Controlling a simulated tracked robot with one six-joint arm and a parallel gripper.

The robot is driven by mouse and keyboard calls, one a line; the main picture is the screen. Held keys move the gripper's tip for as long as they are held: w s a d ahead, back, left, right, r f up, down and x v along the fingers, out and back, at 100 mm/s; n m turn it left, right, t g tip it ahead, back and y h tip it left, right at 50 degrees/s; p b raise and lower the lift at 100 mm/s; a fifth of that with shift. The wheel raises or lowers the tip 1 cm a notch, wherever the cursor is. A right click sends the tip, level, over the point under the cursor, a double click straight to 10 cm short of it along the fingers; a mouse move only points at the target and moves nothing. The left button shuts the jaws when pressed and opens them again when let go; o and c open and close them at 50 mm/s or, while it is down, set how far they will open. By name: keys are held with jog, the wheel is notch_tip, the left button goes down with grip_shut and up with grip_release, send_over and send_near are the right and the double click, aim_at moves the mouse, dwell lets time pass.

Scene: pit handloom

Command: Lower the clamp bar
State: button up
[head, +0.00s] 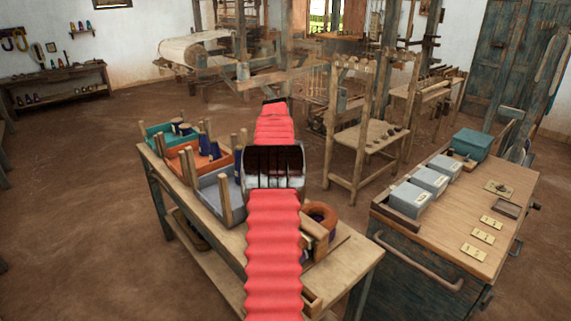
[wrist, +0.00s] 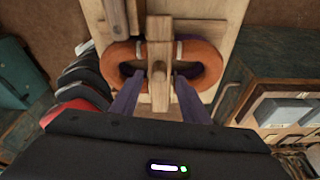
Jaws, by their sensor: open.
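In the wrist view a pale wooden bar (wrist: 160,50), which looks like the clamp bar, runs over the middle of a thick orange ring-shaped coil (wrist: 206,60). Both are at a wooden board (wrist: 215,15). My gripper (wrist: 158,88) is open, with one dark finger on each side of the bar's near end. I cannot tell whether the fingers touch the bar or coil, nor how high the bar stands. In the head view the orange coil (head: 326,211) shows just right of my red-sleeved arm, on the wooden bench (head: 352,254). The arm hides my gripper and most of the clamp there.
On the bench's left are a teal tray (head: 158,132), an orange tray (head: 186,163) and a grey tray (head: 215,190) with upright posts and spools. A cabinet (head: 460,215) with grey boxes (head: 408,199) stands right. Bare floor (head: 80,200) lies left. Looms fill the back.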

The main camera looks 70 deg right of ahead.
jog(key=v, duration=1)
dwell(0.4)
dwell(0.4)
dwell(0.4)
